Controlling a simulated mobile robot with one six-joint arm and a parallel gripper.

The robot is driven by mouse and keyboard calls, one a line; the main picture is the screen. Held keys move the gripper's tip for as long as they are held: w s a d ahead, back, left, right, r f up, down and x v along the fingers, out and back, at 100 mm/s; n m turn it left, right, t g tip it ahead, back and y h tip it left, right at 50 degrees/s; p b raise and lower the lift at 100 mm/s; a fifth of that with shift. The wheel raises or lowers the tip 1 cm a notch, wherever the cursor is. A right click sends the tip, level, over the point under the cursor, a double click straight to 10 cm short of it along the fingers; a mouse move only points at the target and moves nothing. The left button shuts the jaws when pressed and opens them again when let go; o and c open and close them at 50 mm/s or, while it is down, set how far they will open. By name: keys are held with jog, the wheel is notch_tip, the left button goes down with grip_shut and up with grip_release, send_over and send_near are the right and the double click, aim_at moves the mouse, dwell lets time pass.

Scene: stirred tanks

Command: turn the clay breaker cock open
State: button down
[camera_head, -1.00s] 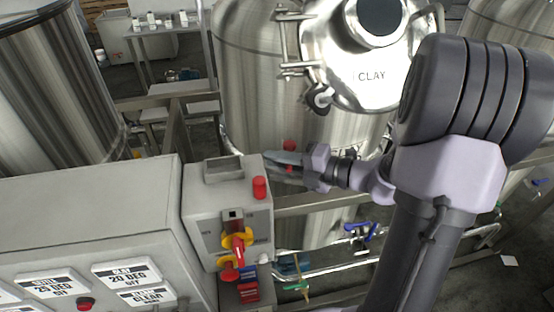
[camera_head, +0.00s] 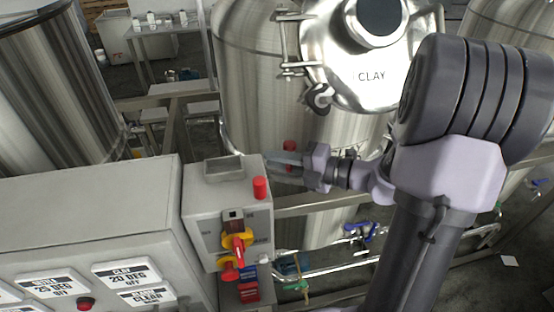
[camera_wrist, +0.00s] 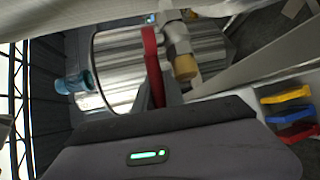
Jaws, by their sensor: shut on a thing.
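The clay tank (camera_head: 250,90) carries a lid (camera_head: 370,75) lettered CLAY. The breaker cock's red lever (camera_wrist: 152,62) stands upright in the wrist view beside its metal valve body (camera_wrist: 177,38), which has a brass-coloured end. In the head view a bit of the red lever (camera_head: 289,147) shows above my fingers, low in front of the tank. My gripper (camera_head: 284,160) reaches it from the right and is shut on the lever. In the wrist view my fingertips (camera_wrist: 156,92) are at the lever's lower end. The fingers hide part of the lever.
A grey switch box (camera_head: 225,205) with a red button on top and a red-and-yellow rotary switch (camera_head: 236,243) stands close left of my gripper. A larger labelled cabinet (camera_head: 90,215) is at left. A frame rail (camera_head: 310,203) and pipes with blue and green handles lie below.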

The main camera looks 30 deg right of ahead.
jog(key=n+y+p, duration=0.1)
jog(key=p, duration=0.1)
jog(key=g+y+p, duration=0.1)
jog(key=p, duration=0.1)
jog(key=shift+s+d+n+g, duration=0.3)
jog(key=shift+s+n, duration=0.05)
jog(key=shift+n, duration=0.05)
jog(key=c, duration=1.4)
grip_release()
jog(key=shift+s, duration=0.1)
jog(key=p+v, duration=0.3)
jog(key=v, duration=1.4)
jog(key=shift+r, duration=0.2)
